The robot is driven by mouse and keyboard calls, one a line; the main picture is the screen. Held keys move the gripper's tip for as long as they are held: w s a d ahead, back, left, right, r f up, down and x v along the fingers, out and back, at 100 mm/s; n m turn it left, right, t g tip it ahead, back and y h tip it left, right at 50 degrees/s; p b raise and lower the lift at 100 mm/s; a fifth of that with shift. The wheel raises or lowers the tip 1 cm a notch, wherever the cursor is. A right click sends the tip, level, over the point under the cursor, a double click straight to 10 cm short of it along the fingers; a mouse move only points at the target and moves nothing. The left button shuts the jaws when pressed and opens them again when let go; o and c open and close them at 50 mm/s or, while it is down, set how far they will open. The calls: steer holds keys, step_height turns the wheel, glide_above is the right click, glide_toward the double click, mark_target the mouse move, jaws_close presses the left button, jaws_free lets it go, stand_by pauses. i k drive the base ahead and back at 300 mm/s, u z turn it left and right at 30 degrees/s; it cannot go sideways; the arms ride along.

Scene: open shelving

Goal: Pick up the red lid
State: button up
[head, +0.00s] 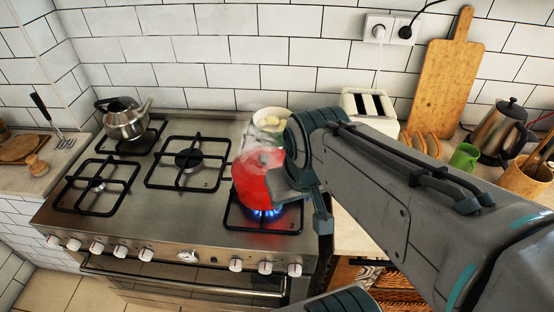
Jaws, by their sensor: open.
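A red pot (257,187) stands on the front right burner of the stove, with a blue flame under it. Its round lid (258,163) is on top and looks pale and hazy in the middle, with red around it. My gripper (298,203) is open at the right side of the pot, pointing down. One finger overlaps the pot's right edge in the picture; I cannot tell whether it touches. The gripper and arm hide part of the pot's right side.
A steel kettle (125,118) stands on the back left burner. A pale bowl (271,121) is behind the pot. A white toaster (368,104), green mug (464,157) and cutting board (445,78) are at right. The other burners are bare.

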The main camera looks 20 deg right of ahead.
mark_target(248, 182)
steer(key=z, duration=1.1)
steer(key=k, duration=0.95)
steer(key=u, duration=0.7)
steer(key=i, duration=1)
steer(key=u, duration=0.05)
